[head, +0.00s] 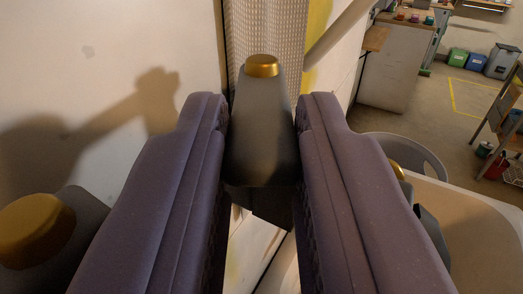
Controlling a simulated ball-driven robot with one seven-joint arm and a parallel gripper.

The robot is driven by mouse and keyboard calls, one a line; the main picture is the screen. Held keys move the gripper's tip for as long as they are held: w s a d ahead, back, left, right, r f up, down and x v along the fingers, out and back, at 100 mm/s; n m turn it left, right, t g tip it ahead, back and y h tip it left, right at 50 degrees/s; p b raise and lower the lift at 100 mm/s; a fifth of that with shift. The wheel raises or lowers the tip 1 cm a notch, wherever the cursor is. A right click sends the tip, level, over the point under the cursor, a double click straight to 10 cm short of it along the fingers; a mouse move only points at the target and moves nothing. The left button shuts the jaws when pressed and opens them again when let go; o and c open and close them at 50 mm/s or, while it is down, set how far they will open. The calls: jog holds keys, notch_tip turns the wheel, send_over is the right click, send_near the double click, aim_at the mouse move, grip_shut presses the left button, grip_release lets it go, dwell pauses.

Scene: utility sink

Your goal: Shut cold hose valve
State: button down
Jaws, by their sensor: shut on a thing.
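My gripper (263,112) has its two purple fingers closed on either side of a dark grey, tapered valve handle (262,140) with a brass cap. The fingers hide the handle's sides, and its lower end is partly in shadow. A second grey handle with a brass cap (38,230) is at the lower left, outside the left finger. A small part of another brass-capped grey piece (397,171) shows behind the right finger. I see no marking that tells which one is cold.
A pale wall (90,60) is close on the left. A pale basin (460,225) lies at the lower right, with a grey rounded loop (410,150) behind it. A ribbed hose-like strip (268,25) runs up behind the handle. Open floor (440,95), a cabinet and bins are farther right.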

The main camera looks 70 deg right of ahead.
jog(key=shift+r, duration=0.1)
jog(key=c, duration=1)
grip_release()
jog(key=shift+o, duration=0.2)
jog(key=shift+r, duration=0.1)
jog(key=shift+s, duration=0.1)
